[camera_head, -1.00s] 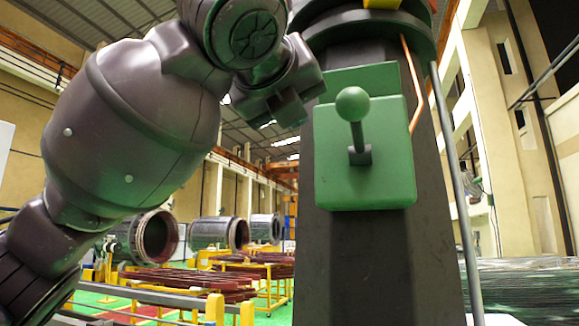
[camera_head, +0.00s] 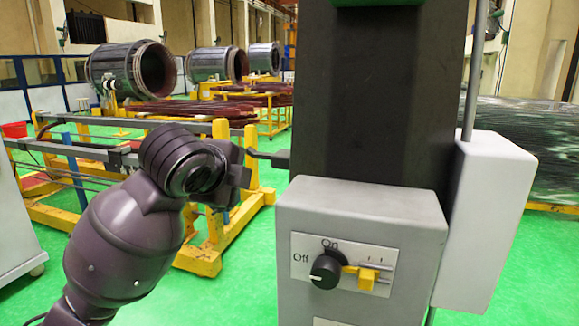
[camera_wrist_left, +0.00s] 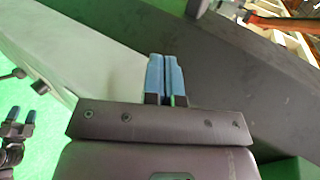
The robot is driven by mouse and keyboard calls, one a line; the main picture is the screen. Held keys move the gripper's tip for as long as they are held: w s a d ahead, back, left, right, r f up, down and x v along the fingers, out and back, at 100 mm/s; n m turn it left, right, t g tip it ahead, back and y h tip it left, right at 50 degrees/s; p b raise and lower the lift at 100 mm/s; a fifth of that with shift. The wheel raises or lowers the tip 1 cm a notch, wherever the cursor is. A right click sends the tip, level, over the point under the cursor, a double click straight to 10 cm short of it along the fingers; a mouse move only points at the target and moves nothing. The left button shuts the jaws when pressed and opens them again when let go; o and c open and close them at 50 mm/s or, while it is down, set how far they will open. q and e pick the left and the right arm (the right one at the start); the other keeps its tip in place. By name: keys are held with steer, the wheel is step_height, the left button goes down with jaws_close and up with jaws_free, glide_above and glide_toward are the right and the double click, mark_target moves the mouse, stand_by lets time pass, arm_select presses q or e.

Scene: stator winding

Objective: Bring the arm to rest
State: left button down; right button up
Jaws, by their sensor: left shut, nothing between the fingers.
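My left arm (camera_head: 130,235) comes in from the left of the head view, with its wrist bent toward the dark column (camera_head: 375,100).
The switch box carries a black knob (camera_head: 326,269) marked On and Off and a yellow slider (camera_head: 366,275). A pale box (camera_head: 490,210) is on the column's right. Yellow racks (camera_head: 210,245) and metal cylinders (camera_head: 130,70) stand behind my arm. Green floor (camera_head: 510,270) is clear at right.

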arm_select(q)
steer(key=s+a+f+n+g+y, duration=0.1)
steer(key=s+a+f+n, duration=0.25)
steer(key=f, duration=0.55)
steer(key=s+a+f+n+g, duration=0.25)
steer(key=s+f+n, duration=0.2)
steer(key=f, duration=0.35)
steer(key=s+a+f+n+y, duration=0.1)
steer(key=s+a+f+n, duration=0.3)
steer(key=f, duration=0.5)
steer(key=s+a+f+n+g+y, duration=0.1)
steer(key=s+a+f+n, duration=0.25)
steer(key=s, duration=0.35)
steer(key=s+a+f+n+g+y, duration=0.1)
steer(key=s+a+f+n+g, duration=0.2)
steer(key=s, duration=0.4)
steer(key=s+a+f+n, duration=0.2)
steer(key=s+f+n, duration=0.1)
steer(key=s+f, duration=0.3)
steer(key=w+f+t, duration=0.6)
steer(key=f+t, duration=0.2)
steer(key=f, duration=0.1)
steer(key=shift+f+m, duration=0.35)
steer(key=shift+f, duration=0.05)
